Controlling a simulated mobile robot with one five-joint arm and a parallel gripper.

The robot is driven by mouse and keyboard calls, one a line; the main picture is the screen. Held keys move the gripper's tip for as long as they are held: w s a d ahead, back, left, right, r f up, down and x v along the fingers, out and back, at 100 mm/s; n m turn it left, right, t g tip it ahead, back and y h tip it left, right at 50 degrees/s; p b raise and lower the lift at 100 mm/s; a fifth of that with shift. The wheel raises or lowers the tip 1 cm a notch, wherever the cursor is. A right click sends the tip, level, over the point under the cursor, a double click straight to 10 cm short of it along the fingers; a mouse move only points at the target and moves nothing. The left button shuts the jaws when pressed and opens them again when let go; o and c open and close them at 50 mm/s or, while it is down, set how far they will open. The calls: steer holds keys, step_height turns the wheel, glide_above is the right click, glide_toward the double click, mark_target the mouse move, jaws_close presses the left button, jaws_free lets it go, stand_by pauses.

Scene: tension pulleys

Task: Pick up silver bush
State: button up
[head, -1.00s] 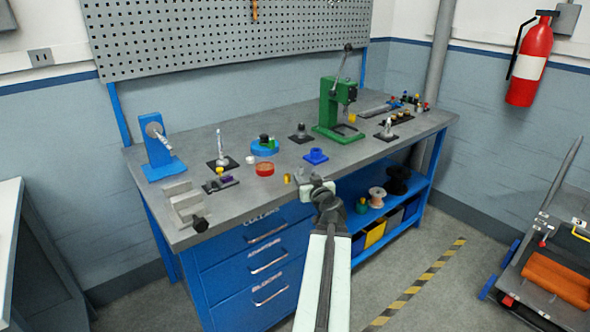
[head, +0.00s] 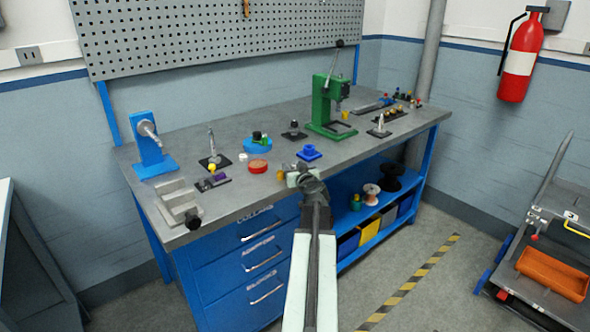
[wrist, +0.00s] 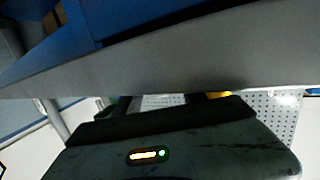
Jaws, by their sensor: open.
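My gripper (head: 294,177) is over the front edge of the grey workbench (head: 330,160) in the head view, beside a small brass-coloured piece (head: 280,175). Its jaws are open and I see nothing held. In the wrist view the dark jaws (wrist: 165,103) show partly, close to the bench edge. I cannot make out a silver bush for certain; it may be too small or hidden behind my gripper. Silver upright pins stand on black bases, one at the left (head: 212,150) and one at the right (head: 380,124).
A green press (head: 322,105) stands behind. A grey vise (head: 178,203) is at the front left. A trolley (head: 545,260) stands right.

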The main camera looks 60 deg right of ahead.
mark_target(294, 164)
jaws_close()
steer(key=shift+r+p, duration=0.5)
step_height(294, 164, up, 3)
steer(key=p, duration=0.3)
steer(key=shift+r, duration=0.1)
steer(key=s+a+p, duration=0.1)
steer(key=s, duration=1.5)
steer(key=shift+a+r, duration=0.2)
steer(key=shift+r, duration=0.2)
